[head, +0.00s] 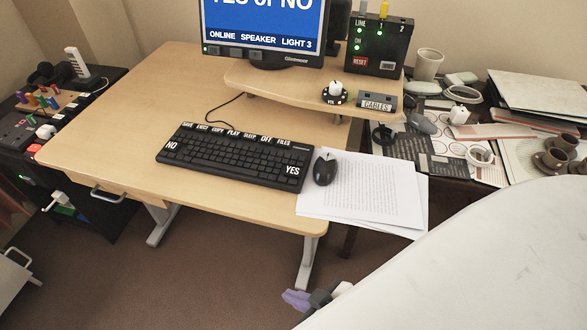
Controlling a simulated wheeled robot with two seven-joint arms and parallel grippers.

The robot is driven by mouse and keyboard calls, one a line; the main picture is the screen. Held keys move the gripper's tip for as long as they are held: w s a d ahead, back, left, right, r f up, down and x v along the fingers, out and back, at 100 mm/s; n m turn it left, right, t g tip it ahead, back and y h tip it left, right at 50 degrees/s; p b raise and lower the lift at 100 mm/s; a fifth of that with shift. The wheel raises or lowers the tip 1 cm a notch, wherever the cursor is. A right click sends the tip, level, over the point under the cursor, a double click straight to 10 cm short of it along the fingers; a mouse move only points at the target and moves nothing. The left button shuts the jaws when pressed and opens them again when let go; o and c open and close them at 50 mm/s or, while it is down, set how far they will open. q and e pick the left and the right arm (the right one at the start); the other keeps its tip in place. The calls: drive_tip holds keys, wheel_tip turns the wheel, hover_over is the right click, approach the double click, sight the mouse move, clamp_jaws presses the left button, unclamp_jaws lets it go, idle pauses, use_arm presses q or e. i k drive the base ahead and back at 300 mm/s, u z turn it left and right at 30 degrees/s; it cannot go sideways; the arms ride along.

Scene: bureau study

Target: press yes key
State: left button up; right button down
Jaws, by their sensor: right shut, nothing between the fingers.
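A black keyboard (236,155) lies on the wooden desk, turned slightly. The YES key (292,170) is a white-lettered label at its lower right corner. The NO key (171,146) is at its left end. A monitor (263,22) behind it shows "YES or NO" on blue, cut off at the top. My right gripper (293,299) shows at the bottom centre with purplish fingertips. It is shut and empty, below the desk's front edge in the picture and well apart from the keyboard. My left gripper is not in view.
A black mouse (325,169) sits right of the keyboard, on printed papers (375,195) that overhang the desk's edge. A raised shelf (290,85) holds a CABLES box (376,102) and a black switch box (375,50). The desk left of the keyboard is clear.

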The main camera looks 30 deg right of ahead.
sight(292, 171)
drive_tip(key=k, duration=1.25)
drive_tip(key=z, duration=0.8)
drive_tip(key=i, duration=1.45)
drive_tip(key=u, duration=0.9)
